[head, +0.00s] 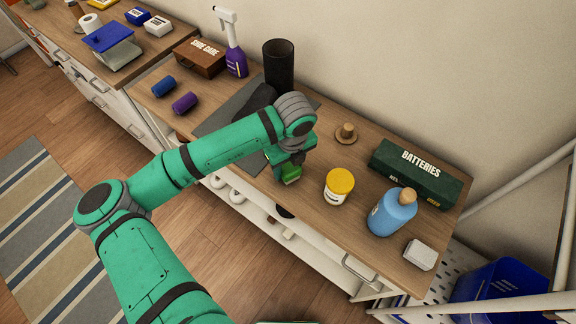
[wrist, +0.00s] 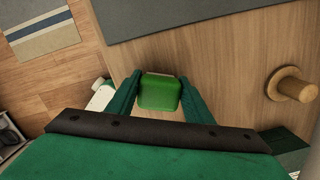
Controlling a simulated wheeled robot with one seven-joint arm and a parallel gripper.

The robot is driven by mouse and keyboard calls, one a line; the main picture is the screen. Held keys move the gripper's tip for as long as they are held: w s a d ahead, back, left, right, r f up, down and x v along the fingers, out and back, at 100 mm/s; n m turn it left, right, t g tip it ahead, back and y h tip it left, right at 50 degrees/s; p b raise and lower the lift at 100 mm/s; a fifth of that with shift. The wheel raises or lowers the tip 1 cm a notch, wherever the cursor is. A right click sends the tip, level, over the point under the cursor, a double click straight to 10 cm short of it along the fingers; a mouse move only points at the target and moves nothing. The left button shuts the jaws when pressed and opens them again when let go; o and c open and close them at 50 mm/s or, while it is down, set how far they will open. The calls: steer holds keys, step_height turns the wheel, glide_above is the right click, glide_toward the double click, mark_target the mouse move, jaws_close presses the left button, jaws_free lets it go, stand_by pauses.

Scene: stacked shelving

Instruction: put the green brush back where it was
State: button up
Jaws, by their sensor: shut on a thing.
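The green brush (wrist: 160,92) is between the two fingers of my gripper (wrist: 158,95) in the wrist view, and the fingers are shut on it. In the head view the brush (head: 291,174) shows just below my gripper (head: 290,165), over the front part of the wooden shelf top (head: 318,158). I cannot tell whether the brush touches the wood. A dark grey mat (head: 215,122) lies on the top to the left, partly hidden by my arm; its edge also shows ahead in the wrist view (wrist: 180,15).
A wooden knob-like piece (head: 346,133) and a yellow-lidded jar (head: 339,186) stand to the right of my gripper. Beyond are a batteries box (head: 412,172), a blue bottle (head: 392,212) and a white block (head: 420,254). A black cylinder (head: 279,65) stands behind.

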mark_target(290, 167)
steer(key=shift+f, duration=0.1)
steer(key=o, duration=1.4)
steer(key=r, duration=0.8)
steer(key=s+r, duration=0.1)
steer(key=r, duration=0.3)
steer(key=shift+d+r, duration=0.15)
steer(key=shift+d, duration=0.1)
